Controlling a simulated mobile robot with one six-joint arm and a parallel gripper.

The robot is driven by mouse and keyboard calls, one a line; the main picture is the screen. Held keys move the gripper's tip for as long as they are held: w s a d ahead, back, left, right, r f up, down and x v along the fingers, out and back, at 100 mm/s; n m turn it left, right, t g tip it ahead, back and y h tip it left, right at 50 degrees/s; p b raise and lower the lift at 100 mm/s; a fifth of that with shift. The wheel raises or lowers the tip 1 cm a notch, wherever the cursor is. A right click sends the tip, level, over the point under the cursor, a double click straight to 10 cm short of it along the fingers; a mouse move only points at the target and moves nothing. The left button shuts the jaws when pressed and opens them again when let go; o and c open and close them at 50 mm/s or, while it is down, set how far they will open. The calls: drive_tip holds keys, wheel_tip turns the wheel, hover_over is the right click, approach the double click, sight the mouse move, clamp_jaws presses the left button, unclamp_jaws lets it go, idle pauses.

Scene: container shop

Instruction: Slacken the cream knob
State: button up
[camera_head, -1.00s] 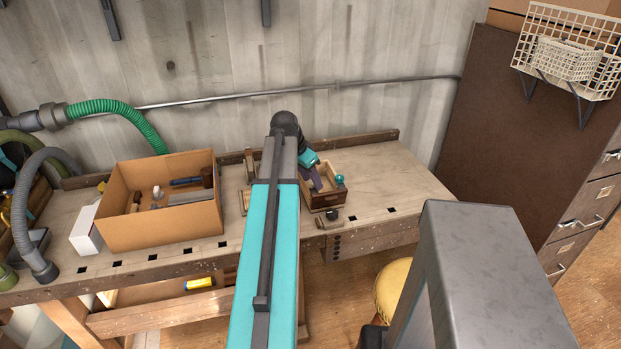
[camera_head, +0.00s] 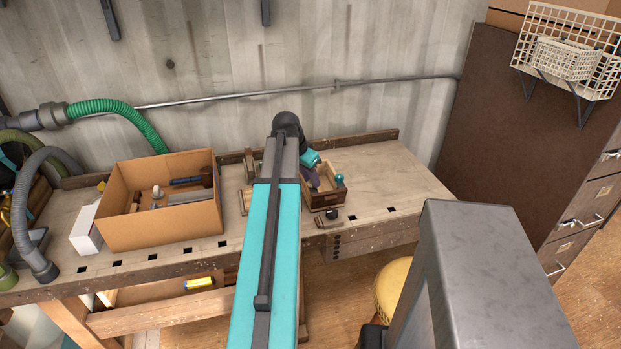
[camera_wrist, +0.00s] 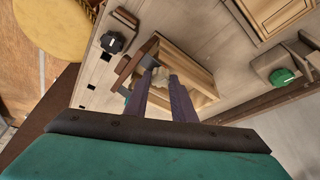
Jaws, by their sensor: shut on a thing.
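My gripper (camera_wrist: 161,72) reaches down into a small open wooden box (camera_head: 325,199) on the workbench; the box also shows in the wrist view (camera_wrist: 193,70). Its two purple fingers are close together, shut on the cream knob (camera_wrist: 162,78). Only a pale part of the knob shows around the fingers; the rest is hidden by them. In the head view, my arm and the box wall hide the knob. A teal ball knob (camera_head: 340,179) is at the box's right end.
A black knob (camera_head: 332,214) is at the bench's front edge, near the box. A green knob (camera_wrist: 282,76) sits on a wooden fixture in the wrist view. A cardboard box (camera_head: 160,225) with tools stands left. The bench (camera_head: 400,180) is clear right of the box.

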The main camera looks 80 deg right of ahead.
drive_tip(key=n, duration=0.1)
drive_tip(key=n+t, duration=0.1)
drive_tip(key=n, duration=0.1)
drive_tip(key=shift+s+r+h, duration=0.1)
drive_tip(key=shift+s+h, duration=0.1)
drive_tip(key=shift+h, duration=0.2)
drive_tip(key=n+t, duration=0.1)
drive_tip(key=n, duration=0.1)
drive_tip(key=n+p, duration=0.1)
drive_tip(key=n, duration=0.1)
drive_tip(key=shift+s+n+t, duration=0.15)
drive_tip(key=shift+n+t, duration=0.15)
drive_tip(key=shift+t, duration=0.1)
drive_tip(key=n+t, duration=0.1)
drive_tip(key=n, duration=0.2)
drive_tip(key=shift+d+n+p, duration=0.1)
drive_tip(key=shift+n+p, duration=0.2)
drive_tip(key=shift+n, duration=0.1)
drive_tip(key=shift+s+n+t+y, duration=0.15)
drive_tip(key=shift+n+t, duration=0.3)
drive_tip(key=shift+n, duration=0.45)
drive_tip(key=shift+n+t+y, duration=0.25)
drive_tip(key=shift+n+t, duration=0.2)
drive_tip(key=shift+n, duration=0.45)
drive_tip(key=o, duration=1.1)
drive_tip(key=shift+c, duration=0.2)
